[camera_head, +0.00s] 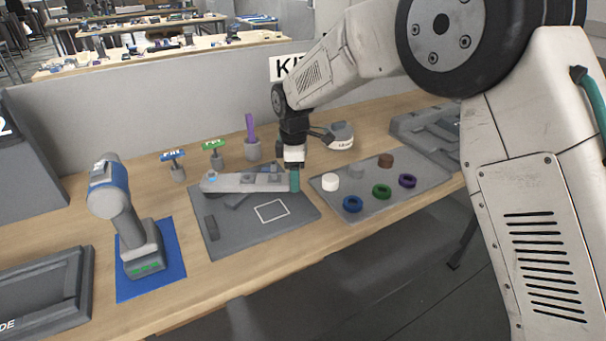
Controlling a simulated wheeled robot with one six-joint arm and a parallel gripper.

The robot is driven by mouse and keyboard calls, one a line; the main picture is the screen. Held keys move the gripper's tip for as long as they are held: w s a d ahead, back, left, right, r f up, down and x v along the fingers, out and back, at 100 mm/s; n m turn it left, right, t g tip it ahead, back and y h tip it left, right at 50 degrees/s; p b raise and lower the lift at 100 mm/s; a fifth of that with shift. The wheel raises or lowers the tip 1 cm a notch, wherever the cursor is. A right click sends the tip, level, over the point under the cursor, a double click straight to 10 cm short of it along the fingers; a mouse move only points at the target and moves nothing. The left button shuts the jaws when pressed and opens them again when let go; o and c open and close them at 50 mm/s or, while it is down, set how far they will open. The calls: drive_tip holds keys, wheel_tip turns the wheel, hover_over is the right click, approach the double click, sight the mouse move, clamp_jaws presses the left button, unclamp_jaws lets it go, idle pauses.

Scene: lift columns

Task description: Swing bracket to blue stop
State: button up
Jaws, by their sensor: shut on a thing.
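The bracket (240,183) is a light grey bar lying across the back of a dark grey board (236,238). A teal upright handle (295,183) stands at its right end. My gripper (293,165) points down over that end and is shut on the handle; its fingertips are small and partly hidden. A small blue patch (212,178) shows at the bar's left end; I cannot tell whether it is the blue stop. No other clear blue stop shows on the board.
The board also has a white square outline (272,211) and a dark block (210,227). A tray (342,212) with coloured rings stands close on the right. A drill (123,215) stands on a blue mat at left. Upright tools in holders (253,149) stand behind.

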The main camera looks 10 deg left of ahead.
drive_tip(key=shift+w+a+r, duration=0.15)
drive_tip(key=shift+w+r, duration=0.05)
drive_tip(key=shift+r, duration=0.05)
drive_tip(key=o, duration=1.4)
drive_tip(key=shift+w+f, duration=0.1)
wheel_tip(320, 180, up, 8)
drive_tip(key=shift+f, duration=0.15)
